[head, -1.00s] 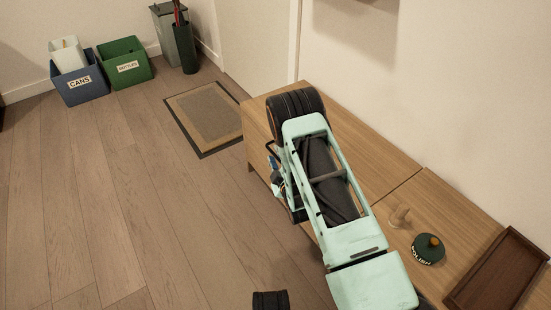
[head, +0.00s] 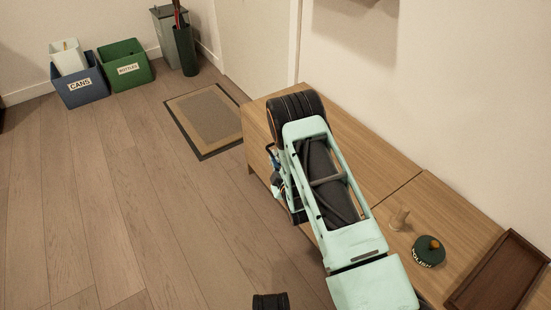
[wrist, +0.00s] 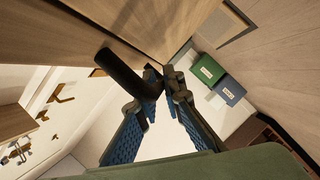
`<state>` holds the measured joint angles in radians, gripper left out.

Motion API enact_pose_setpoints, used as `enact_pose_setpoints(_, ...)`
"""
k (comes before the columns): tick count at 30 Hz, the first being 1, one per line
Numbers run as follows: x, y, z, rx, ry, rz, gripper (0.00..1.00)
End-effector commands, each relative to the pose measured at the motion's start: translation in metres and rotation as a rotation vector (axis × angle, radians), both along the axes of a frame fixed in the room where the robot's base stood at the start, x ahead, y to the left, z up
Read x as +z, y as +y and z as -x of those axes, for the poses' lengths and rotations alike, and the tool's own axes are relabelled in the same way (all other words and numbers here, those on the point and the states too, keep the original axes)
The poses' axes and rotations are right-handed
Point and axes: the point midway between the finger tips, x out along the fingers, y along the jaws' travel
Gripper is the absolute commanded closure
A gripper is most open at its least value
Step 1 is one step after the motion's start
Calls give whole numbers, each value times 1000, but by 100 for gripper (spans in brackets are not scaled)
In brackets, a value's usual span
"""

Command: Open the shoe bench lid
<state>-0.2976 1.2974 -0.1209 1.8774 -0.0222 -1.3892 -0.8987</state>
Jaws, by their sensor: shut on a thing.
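The shoe bench is pale wood and stands along the right wall. Its lid (head: 370,150) lies flat, level with the top section beside it, with a seam between them. My arm covers part of the lid and front in the head view. A dark bar handle (wrist: 122,70) sticks out from the wooden face in the wrist view. My gripper (wrist: 160,88) has its blue-padded fingers closed around the end of this handle. In the head view my gripper (head: 275,170) is at the bench's front edge, mostly hidden by the arm.
A green polish tin (head: 428,252), a small wooden peg-like item (head: 400,218) and a brown tray (head: 497,272) rest on the right section of the bench. A doormat (head: 208,118), blue bin (head: 80,88) and green bin (head: 126,66) are beyond. The floor at left is clear.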

Motion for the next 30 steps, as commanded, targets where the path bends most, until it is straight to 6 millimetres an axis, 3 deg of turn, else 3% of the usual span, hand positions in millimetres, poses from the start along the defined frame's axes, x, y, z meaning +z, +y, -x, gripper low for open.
enact_pose_setpoints(5, 13, -1, 0, -2, 13, -20, 100)
enact_pose_setpoints(11, 50, -3, -2, -4, 57, -89, 100)
enact_pose_setpoints(20, 136, -18, -11, -7, 178, -272, 100)
enact_pose_setpoints(30, 232, -60, -38, -7, 341, -514, 100)
